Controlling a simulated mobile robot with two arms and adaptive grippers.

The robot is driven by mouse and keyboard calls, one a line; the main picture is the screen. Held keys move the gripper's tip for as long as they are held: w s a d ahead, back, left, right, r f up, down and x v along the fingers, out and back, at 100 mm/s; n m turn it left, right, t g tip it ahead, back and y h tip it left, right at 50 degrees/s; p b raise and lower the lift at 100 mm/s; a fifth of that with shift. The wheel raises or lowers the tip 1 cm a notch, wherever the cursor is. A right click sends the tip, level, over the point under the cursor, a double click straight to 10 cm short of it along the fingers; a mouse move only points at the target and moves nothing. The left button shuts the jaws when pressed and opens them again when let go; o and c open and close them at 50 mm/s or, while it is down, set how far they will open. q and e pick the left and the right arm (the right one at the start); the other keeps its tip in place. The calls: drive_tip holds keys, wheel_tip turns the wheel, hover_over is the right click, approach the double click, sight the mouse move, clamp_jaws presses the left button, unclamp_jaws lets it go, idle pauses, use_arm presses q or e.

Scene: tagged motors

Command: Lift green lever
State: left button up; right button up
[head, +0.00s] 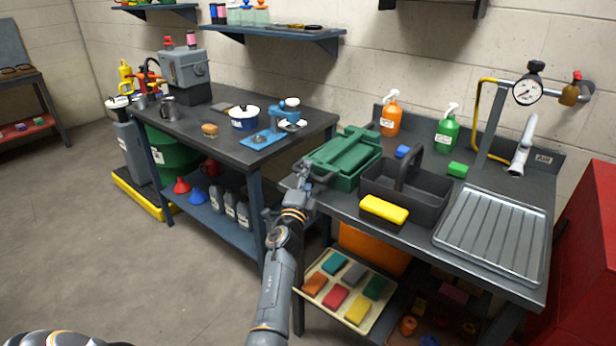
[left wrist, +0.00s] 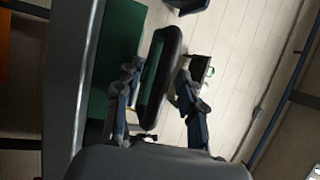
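A green case-like thing (head: 346,152) with a raised bar on top sits at the left end of the sink bench. No other lever-like green part is clear, so I cannot tell exactly which part is the lever. My left gripper (head: 311,174) is at its left front corner. In the left wrist view a long rounded dark bar with a green face (left wrist: 163,72) stands between the two fingers of my left gripper (left wrist: 158,88). The fingers are apart, with a gap on the right side. A broad green surface (left wrist: 117,50) is to the left. My right gripper is not in view.
A dark caddy (head: 428,190) with a yellow sponge (head: 384,209) stands right of the green case. A ribbed drainer (head: 493,235) is farther right. A tray of coloured sponges (head: 324,305) sits below. A dark workbench (head: 220,143) is to the left.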

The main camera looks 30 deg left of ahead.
use_arm(q)
clamp_jaws()
idle(0.4)
